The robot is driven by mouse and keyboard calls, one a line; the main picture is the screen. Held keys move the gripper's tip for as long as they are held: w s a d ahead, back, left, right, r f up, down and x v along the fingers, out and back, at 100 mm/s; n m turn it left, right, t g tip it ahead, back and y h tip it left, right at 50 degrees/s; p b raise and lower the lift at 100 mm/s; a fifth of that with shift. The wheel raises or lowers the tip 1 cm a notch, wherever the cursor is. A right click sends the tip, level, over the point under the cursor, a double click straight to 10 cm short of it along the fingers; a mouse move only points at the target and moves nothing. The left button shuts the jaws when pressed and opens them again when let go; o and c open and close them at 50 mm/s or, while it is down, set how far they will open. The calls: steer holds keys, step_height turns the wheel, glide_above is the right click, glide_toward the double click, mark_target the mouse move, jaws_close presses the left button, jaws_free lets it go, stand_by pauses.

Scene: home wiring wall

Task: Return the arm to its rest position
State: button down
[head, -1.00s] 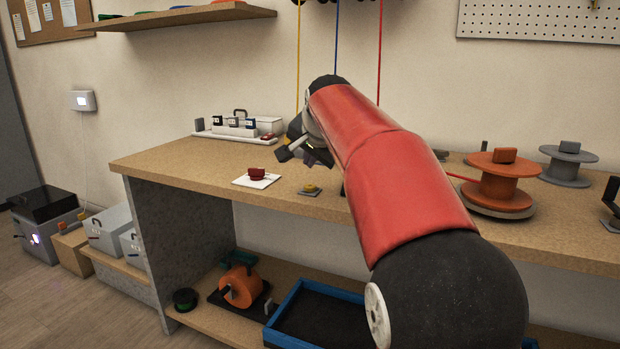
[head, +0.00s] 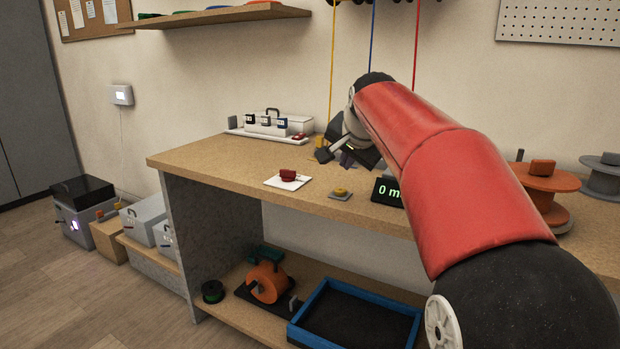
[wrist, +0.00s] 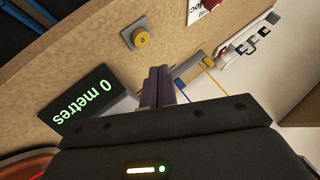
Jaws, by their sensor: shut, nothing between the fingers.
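My red and black arm reaches over the workbench (head: 215,153) in the head view. My gripper (head: 336,155) is above the bench top, left of a dark display reading "0 m" (head: 386,191). In the wrist view my gripper (wrist: 159,88) has its two fingers together with nothing between them. The display there (wrist: 80,105) reads "0 metres". A yellow button on a grey base (head: 341,191) sits near the bench's front edge; it also shows in the wrist view (wrist: 142,38).
A red item (head: 288,175) sits on a white plate left of the button. A white rack (head: 266,130) stands behind. Yellow (head: 332,60), blue and red cables hang by the wall. Orange (head: 543,180) and grey spools stand right. A blue tray (head: 354,312) lies below.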

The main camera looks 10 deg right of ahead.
steer(key=s+f+n+g, duration=0.1)
steer(key=s+f+n, duration=0.2)
steer(key=s+f, duration=0.3)
steer(key=s+f+n+g+p, duration=0.1)
steer(key=s+f, duration=0.5)
steer(key=s, duration=1.1)
steer(key=s+f+n+g, duration=0.1)
steer(key=s+f+n, duration=0.3)
steer(key=s, duration=0.7)
step_height(320, 180, down, 3)
steer(key=shift+s+a+r+n+p, duration=0.15)
steer(key=shift+s+a+n+p, duration=0.05)
steer(key=shift+n+p, duration=0.1)
